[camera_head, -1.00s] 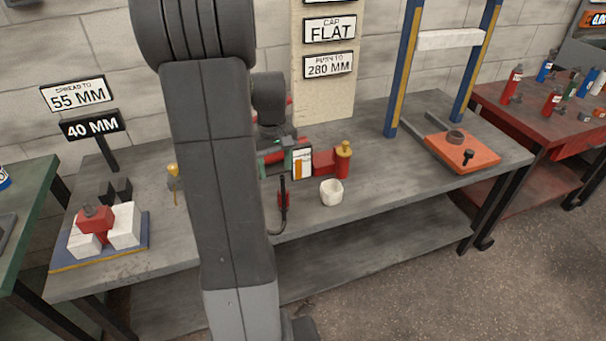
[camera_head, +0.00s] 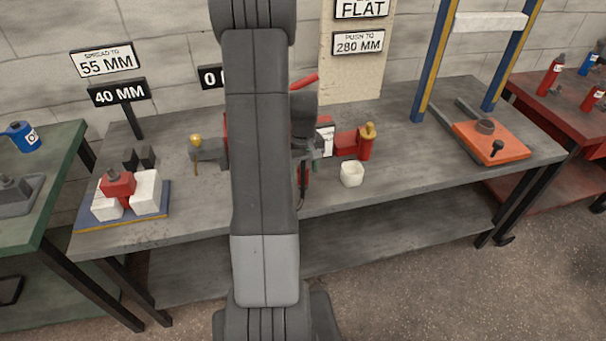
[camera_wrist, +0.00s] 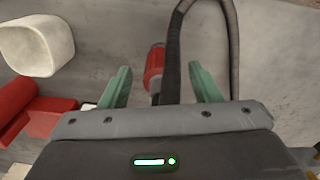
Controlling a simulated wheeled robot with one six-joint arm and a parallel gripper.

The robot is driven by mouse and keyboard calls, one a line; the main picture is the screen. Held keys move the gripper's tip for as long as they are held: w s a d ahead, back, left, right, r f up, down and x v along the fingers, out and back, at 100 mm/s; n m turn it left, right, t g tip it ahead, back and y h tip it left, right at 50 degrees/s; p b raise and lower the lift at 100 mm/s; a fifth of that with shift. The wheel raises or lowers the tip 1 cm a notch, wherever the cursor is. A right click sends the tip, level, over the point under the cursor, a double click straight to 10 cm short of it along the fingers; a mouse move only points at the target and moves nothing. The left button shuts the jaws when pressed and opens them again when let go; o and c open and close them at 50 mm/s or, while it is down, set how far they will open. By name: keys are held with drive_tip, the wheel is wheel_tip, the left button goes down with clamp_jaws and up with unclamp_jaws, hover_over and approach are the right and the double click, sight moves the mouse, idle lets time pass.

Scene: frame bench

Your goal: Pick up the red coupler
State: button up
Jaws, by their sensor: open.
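In the wrist view the red coupler (camera_wrist: 154,66), with a metal tip, lies on the grey bench top beside a dark hose (camera_wrist: 172,55). My gripper (camera_wrist: 157,82) is open, with one green finger to the left of the coupler and one to the right of the hose. The coupler's lower end runs behind the gripper body. I cannot tell its height relative to the fingertips. In the head view my arm hides most of the gripper, and a small red part (camera_head: 304,172) shows just right of the arm.
A white cup (camera_head: 352,173) stands close by, also in the wrist view (camera_wrist: 38,45). A red block and cylinder with a yellow top (camera_head: 366,142) stand behind it. A blue pad (camera_head: 155,211) with white and red blocks is at left. An orange plate (camera_head: 510,140) is at right.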

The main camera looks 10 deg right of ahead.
drive_tip(key=shift+f, duration=1.15)
drive_tip(key=c, duration=1.2)
